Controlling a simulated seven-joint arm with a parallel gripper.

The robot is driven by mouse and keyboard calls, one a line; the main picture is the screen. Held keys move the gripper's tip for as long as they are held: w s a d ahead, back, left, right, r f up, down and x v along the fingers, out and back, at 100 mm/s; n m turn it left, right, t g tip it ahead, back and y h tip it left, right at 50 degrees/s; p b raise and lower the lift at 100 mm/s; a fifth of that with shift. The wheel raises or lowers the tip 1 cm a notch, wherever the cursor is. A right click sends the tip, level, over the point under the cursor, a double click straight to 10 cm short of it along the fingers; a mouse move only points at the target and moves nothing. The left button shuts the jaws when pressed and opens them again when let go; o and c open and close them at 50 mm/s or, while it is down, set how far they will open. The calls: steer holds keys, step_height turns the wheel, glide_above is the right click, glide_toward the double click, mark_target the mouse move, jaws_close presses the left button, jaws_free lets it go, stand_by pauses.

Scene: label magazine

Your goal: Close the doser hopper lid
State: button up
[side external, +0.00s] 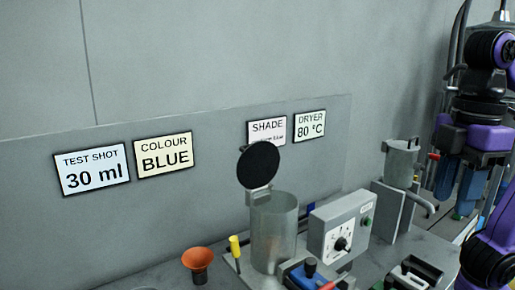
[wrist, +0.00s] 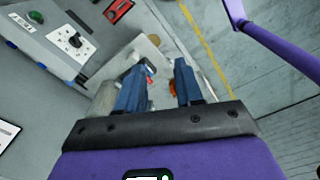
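The doser hopper (side external: 275,235) is a grey translucent cylinder standing upright on the bench in the side view. Its round black lid (side external: 258,165) stands open, tilted up above the rim on a hinge at the back left. My gripper (side external: 456,205) hangs at the right of the side view, well apart from the hopper and lid. Its two blue fingers are spread, with nothing visibly held. They also show in the wrist view (wrist: 160,70) with a clear gap between them. I cannot make out the lid in the wrist view.
A control box (side external: 340,228) with a dial stands right of the hopper. A smaller grey canister (side external: 402,163) stands behind it. An orange funnel (side external: 198,262) and a yellow-handled tool (side external: 235,248) are at left. A black tray (side external: 414,272) is at front right. Signs hang behind.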

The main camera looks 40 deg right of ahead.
steer(key=w+a+r+m+g+y, duration=0.25)
steer(key=w+a+g, duration=0.2)
steer(key=a, duration=0.35)
steer(key=w+a+m+g+y, duration=0.25)
steer(key=w+y, duration=0.25)
steer(key=w, duration=1)
steer(key=w+d+m+t+y, duration=0.55)
steer(key=w+d+y, duration=0.45)
steer(key=w+d, duration=0.9)
steer(key=t, duration=0.1)
glide_toward(241, 148)
steer(key=shift+n, duration=0.35)
steer(key=a, duration=0.5)
steer(key=w+a, duration=0.1)
steer(key=a, duration=0.1)
steer(key=shift+a+f, duration=0.25)
steer(key=shift+a, duration=0.1)
jaws_close()
